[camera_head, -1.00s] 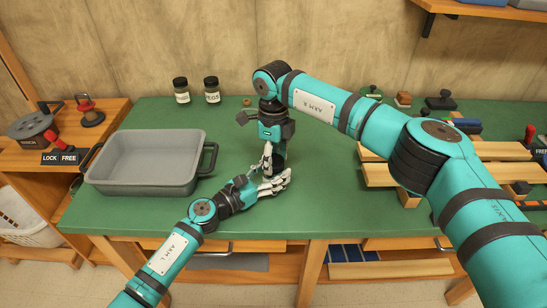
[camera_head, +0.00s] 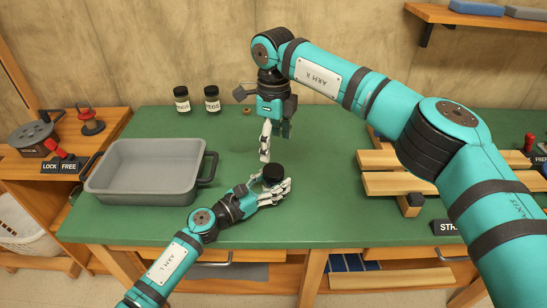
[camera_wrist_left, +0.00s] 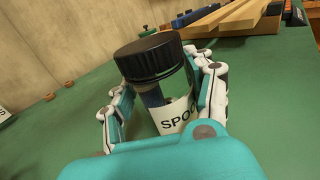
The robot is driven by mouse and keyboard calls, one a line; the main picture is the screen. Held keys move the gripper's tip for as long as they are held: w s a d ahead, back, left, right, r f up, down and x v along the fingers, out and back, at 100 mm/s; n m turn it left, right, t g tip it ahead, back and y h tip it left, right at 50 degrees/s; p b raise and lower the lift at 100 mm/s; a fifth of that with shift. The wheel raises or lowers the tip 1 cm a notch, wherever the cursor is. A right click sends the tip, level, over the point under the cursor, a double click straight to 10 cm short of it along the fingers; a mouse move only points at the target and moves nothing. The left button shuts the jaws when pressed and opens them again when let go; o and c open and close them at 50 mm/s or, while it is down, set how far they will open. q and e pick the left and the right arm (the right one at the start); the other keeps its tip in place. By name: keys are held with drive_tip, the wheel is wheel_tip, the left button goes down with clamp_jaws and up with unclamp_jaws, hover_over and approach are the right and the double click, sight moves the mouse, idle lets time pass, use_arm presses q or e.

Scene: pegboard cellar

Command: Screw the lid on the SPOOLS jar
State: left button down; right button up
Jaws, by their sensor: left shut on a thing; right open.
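The SPOOLS jar (camera_wrist_left: 172,112) stands between the fingers of my left gripper (camera_wrist_left: 166,98) in the left wrist view. It is clear glass with a white label, and only part of the lettering shows. A black ribbed lid (camera_wrist_left: 152,57) sits on the jar's mouth and looks level with it. In the head view the lid (camera_head: 273,173) hides most of the jar. My left gripper (camera_head: 272,190) is shut around the jar, low over the green bench. My right gripper (camera_head: 276,146) is open and empty, apart from the lid and just above and behind it.
A grey tray (camera_head: 142,198) stands on the green bench (camera_head: 330,205) to the left. Two dark-lidded jars (camera_head: 182,100) (camera_head: 212,100) stand at the back. Wooden slats (camera_head: 400,184) lie to the right under my right arm. The bench between jar and slats is clear.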

drive_tip(key=shift+r, duration=1.8)
use_arm(q)
drive_tip(key=shift+c, duration=1.9)
unclamp_jaws()
drive_tip(key=v, duration=1.2)
use_arm(e)
drive_tip(key=shift+f, duration=0.1)
